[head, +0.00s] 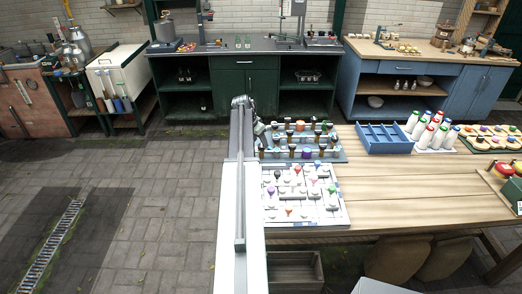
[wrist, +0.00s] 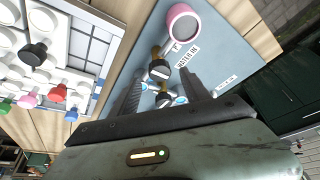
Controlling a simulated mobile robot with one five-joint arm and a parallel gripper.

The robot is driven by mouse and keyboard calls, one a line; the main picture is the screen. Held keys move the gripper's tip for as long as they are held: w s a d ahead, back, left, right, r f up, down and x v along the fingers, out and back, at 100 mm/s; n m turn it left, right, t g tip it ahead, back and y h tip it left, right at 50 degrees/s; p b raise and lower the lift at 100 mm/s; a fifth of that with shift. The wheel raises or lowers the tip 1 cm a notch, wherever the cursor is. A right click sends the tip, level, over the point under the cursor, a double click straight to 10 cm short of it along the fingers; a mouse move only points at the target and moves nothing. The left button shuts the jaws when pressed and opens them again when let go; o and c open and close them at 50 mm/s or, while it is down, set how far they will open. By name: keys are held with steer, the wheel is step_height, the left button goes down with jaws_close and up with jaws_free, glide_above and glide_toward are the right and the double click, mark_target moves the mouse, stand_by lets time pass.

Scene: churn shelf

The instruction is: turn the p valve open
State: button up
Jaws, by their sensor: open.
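In the wrist view, a blue-grey valve board (wrist: 225,55) carries a black-topped valve handle with a brass-coloured stem (wrist: 160,68) and a second similar handle (wrist: 163,98) nearer my gripper. Which one is the p valve, I cannot tell. My gripper (wrist: 161,82) is open, with its two dark fingers apart on either side of these handles. I cannot tell whether the fingers touch them. In the head view, the valve board (head: 335,155) stands on the wooden table with several valves in rows; my arm's far end is at its left edge.
A pink-rimmed round fitting (wrist: 183,22) and a label (wrist: 190,58) are close to the valves. A white board with coloured pegs (head: 305,215) lies in front. A blue tray (head: 383,139) and white bottles (head: 425,130) stand to the right.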

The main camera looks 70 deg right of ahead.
mark_target(262, 147)
steer(key=b+x, duration=0.1)
steer(key=x, duration=0.2)
steer(key=shift+r, duration=0.1)
jaws_close()
steer(key=shift+a, duration=0.1)
